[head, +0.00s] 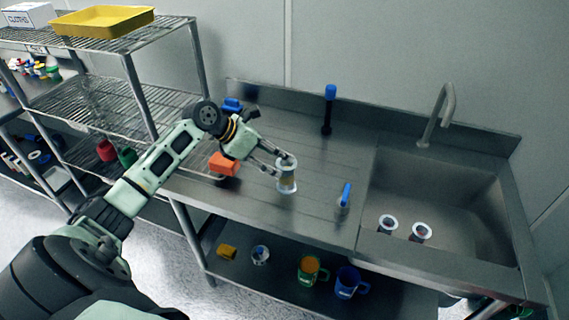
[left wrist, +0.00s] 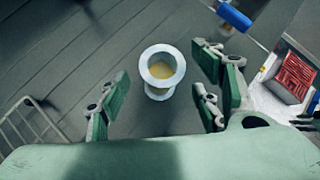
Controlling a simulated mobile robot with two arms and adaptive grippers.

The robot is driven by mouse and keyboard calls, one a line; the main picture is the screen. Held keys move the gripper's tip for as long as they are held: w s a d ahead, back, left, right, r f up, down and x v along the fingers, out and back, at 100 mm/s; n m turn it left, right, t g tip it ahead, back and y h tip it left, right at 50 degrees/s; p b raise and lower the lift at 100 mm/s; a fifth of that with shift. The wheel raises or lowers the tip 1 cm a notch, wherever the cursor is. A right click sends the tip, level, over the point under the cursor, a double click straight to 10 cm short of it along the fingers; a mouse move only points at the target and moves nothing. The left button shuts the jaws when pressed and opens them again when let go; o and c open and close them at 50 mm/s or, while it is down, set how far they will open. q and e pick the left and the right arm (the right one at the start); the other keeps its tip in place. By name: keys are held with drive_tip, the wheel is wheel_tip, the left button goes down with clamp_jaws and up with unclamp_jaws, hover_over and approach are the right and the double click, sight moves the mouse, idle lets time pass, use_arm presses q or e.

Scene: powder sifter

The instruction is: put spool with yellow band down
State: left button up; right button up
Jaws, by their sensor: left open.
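The spool with the yellow band (head: 287,182) stands upright on the steel drainboard (head: 240,197), left of the sink. It has white flanges, and a yellowish inside shows through its top in the left wrist view (left wrist: 161,72). My left gripper (head: 279,168) is open at the spool, with its fingers close to the upper flange. In the left wrist view the fingers (left wrist: 160,95) are spread wide on both sides, with gaps to the spool. My right gripper is not in view.
Two similar spools (head: 387,223) (head: 421,232) are in the sink (head: 460,210). An orange block (head: 224,163) is to the left. Mugs (head: 308,270) (head: 349,282) sit on the lower shelf.

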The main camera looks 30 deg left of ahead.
use_arm(q)
drive_tip(key=v, duration=0.6)
drive_tip(key=shift+b, duration=0.4)
drive_tip(key=shift+s+r, duration=0.1)
drive_tip(key=shift+r, duration=0.05)
idle(0.5)
